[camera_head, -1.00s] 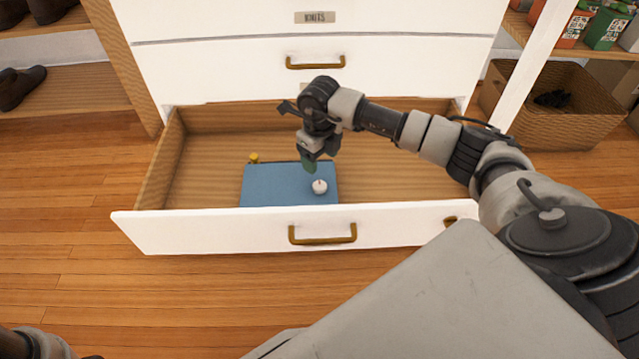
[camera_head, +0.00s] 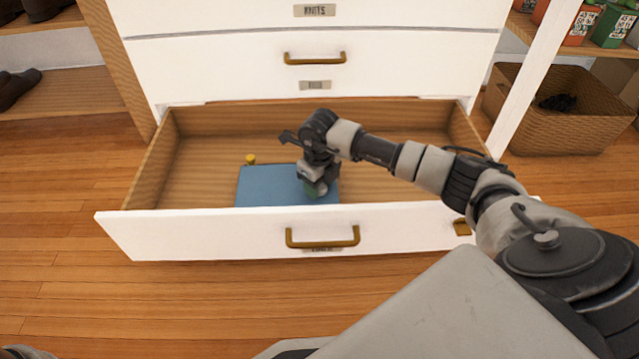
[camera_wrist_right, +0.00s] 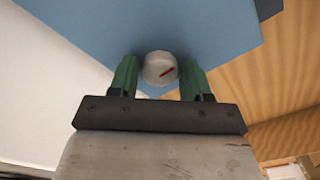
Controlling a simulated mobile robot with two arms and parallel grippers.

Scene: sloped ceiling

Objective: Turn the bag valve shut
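The blue bag (camera_head: 265,187) lies flat in the open bottom drawer. Its valve (camera_wrist_right: 160,68), a round white cap with a red line on it, shows clearly in the right wrist view. The red line lies at a slant. In the head view the gripper mostly hides the valve. My right gripper (camera_head: 314,188) is down at the bag, and it also shows in the right wrist view (camera_wrist_right: 159,64). Its two green fingers stand one on each side of the valve, with a small gap visible on both sides. My left gripper is out of view.
The wooden drawer (camera_head: 205,135) has free floor around the bag, and its white front (camera_head: 180,237) stands between me and the bag. A small yellow object (camera_head: 250,158) sits at the bag's back left corner. A wicker basket (camera_head: 555,125) stands at the right.

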